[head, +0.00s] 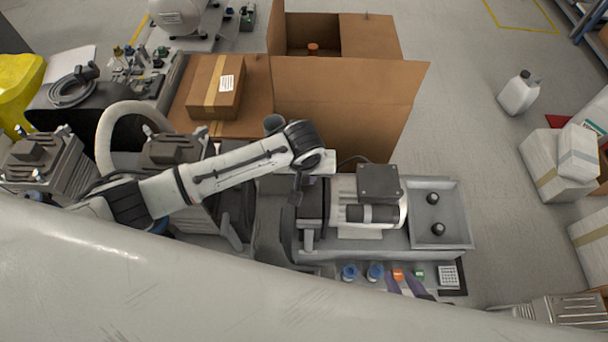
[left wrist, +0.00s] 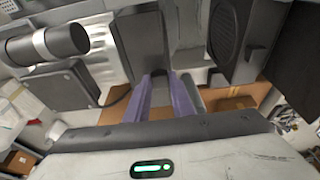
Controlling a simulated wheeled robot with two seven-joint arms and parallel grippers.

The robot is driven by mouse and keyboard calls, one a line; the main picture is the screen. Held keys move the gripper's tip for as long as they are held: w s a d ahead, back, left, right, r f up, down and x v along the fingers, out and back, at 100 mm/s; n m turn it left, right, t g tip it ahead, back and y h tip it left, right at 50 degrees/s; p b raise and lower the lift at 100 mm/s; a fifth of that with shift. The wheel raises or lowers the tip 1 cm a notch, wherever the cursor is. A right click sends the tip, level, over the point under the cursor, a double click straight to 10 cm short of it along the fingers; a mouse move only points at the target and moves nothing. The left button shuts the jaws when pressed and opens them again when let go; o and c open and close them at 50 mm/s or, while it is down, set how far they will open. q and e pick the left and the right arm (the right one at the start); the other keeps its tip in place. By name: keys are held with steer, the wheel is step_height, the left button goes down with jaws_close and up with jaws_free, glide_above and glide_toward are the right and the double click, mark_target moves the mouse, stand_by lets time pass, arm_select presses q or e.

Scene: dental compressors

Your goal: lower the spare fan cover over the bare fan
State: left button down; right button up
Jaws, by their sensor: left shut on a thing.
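My left gripper's purple fingers (left wrist: 168,95) are shut on the spare fan cover (left wrist: 143,42), a dark grey box-like piece, in the left wrist view. In the head view the wrist hides these fingers, and the cover (head: 311,207) shows at the left end of the pale motor (head: 345,188). The motor's finned body (left wrist: 103,58) is close beside the cover in the left wrist view. The bare fan is hidden, so I cannot tell how far the cover encloses it. My right gripper (head: 404,282) is open and empty at the bench's front edge.
Another unit's round-grilled cover (left wrist: 226,32) stands close across a narrow gap. A large open carton (head: 345,95) is behind the motor. A grey tray (head: 455,215) with dark knobs lies right. Blue, orange and green small items (head: 375,272) line the front.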

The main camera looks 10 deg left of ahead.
arm_select(q)
steer(key=shift+p, duration=0.55)
stand_by(0.5)
steer(key=shift+f+p, duration=0.2)
steer(key=shift+p, duration=0.25)
stand_by(0.7)
steer(key=c, duration=1)
jaws_free()
steer(key=shift+s+a+f, duration=0.1)
step_height(320, 180, up, 5)
steer(key=p, duration=0.5)
steer(key=shift+r, duration=1.05)
